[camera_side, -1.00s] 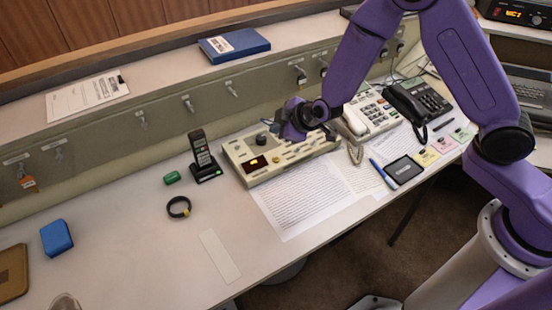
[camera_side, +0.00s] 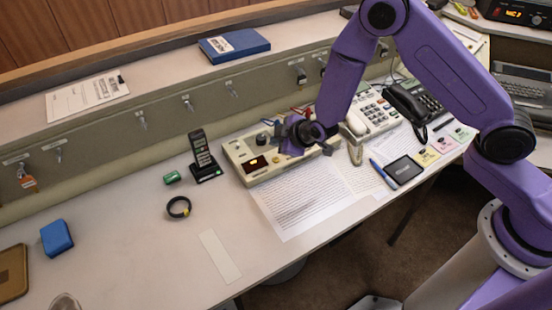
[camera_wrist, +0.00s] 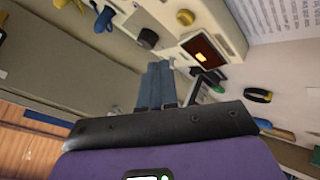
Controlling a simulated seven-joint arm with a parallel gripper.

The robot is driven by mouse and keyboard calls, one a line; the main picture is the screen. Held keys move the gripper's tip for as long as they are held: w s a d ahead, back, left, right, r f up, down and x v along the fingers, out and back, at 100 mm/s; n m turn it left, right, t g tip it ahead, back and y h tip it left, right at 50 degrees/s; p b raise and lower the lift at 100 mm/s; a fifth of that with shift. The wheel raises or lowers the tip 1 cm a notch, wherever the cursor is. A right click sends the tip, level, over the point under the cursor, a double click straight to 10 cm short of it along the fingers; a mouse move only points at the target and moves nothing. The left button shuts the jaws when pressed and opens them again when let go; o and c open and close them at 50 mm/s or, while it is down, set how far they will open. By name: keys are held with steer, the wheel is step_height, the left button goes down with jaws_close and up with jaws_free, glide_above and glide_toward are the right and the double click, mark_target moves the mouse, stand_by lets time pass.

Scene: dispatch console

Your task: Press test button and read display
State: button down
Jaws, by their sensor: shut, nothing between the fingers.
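The beige console (camera_side: 262,174) with knobs and switches sits on the desk, and it also shows in the wrist view (camera_wrist: 165,12). Its small display (camera_side: 256,163) glows orange at the left end, and the lit display also shows in the wrist view (camera_wrist: 204,54). My gripper (camera_side: 283,140) is over the back of the console. In the wrist view its two fingers (camera_wrist: 157,80) are together and empty, pointing toward the console beside a dark knob (camera_wrist: 148,38). I cannot tell whether the fingertips touch anything. Which control is the test button, and what the display reads, cannot be made out.
A cordless handset (camera_side: 202,157) in its cradle, a green object (camera_side: 172,177) and a black band (camera_side: 179,207) lie left of the console. Printed sheets (camera_side: 300,208) lie in front. Phones (camera_side: 372,113) stand to the right. The desk's left-front area is mostly clear.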

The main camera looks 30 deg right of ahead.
mark_target(278, 161)
steer(key=shift+f, duration=1.95)
steer(key=shift+f, duration=0.1)
stand_by(0.5)
steer(key=shift+f, duration=0.3)
steer(key=shift+f, duration=0.4)
stand_by(0.9)
steer(key=shift+r, duration=0.8)
steer(key=shift+r, duration=0.1)
steer(key=shift+r, duration=2.45)
steer(key=shift+s, duration=0.1)
